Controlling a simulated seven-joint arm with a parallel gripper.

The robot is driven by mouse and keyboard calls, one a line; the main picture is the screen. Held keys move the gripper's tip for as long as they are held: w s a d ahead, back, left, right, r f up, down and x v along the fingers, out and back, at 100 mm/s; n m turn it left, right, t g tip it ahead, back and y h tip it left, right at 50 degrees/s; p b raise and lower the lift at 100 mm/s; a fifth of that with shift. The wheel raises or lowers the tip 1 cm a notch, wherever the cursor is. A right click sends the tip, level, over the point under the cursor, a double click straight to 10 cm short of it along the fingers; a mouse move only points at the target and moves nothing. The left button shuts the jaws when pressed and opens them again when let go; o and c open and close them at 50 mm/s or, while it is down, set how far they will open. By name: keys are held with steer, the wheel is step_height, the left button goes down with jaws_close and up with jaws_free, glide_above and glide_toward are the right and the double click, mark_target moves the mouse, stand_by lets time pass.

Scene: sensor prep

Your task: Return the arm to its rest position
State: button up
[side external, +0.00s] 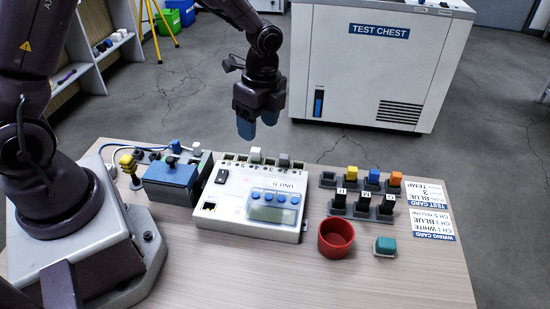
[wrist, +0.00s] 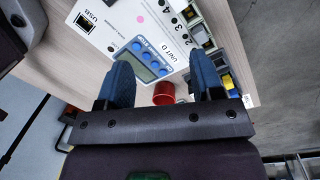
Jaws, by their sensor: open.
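My gripper (side external: 257,124) hangs in the air above the far edge of the table, behind the white unit, with its blue fingertips pointing down. In the wrist view my gripper (wrist: 165,82) has its two blue fingers spread apart with nothing between them; a red cup shows beyond them, lower down on the table. The white unit marked UNIT D (side external: 240,208) lies on the table with a display, blue buttons and a row of numbered slots. A white plug (side external: 256,154) and a grey plug (side external: 284,160) sit in that row.
The red cup (side external: 336,238) and a teal-topped block (side external: 385,246) stand at the front right. A blue-topped box (side external: 172,174) is left of the unit. Cards (side external: 432,223) lie right. A test chest (side external: 380,65) stands behind.

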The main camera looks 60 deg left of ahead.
steer(key=s+r+n+t, duration=0.6)
steer(key=s+r+n, duration=0.8)
steer(key=s+r, duration=0.3)
steer(key=shift+d+r+n+t, duration=0.2)
steer(key=shift+r+n+t, duration=0.1)
steer(key=shift+r, duration=1.1)
